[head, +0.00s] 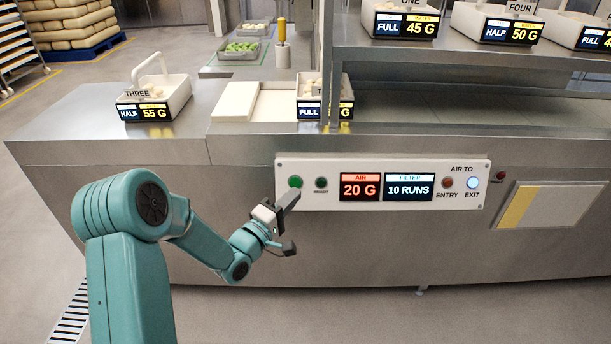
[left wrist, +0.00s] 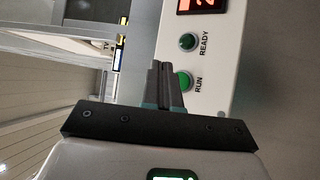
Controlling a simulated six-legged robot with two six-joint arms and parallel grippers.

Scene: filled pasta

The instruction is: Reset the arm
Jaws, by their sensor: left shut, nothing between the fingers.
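My left arm (head: 190,225) is teal and comes in from the left. It is bent, and its forearm reaches toward the white control panel (head: 330,202) on the front of the steel counter. My left gripper (head: 293,194) is shut and empty, its fingertips close to the green RUN button (head: 295,182). In the left wrist view the shut fingers (left wrist: 158,66) lie beside the RUN button (left wrist: 182,80), and I cannot tell whether they touch it. The READY light (left wrist: 187,41) is dark green. My right gripper is not in view.
The panel shows an AIR display (head: 360,187) with 20 G and a FILTER display (head: 409,187) with 10 RUNS. The EXIT light (head: 473,183) glows. Bin THREE (head: 172,100) stands on the counter. The floor below the arm is clear.

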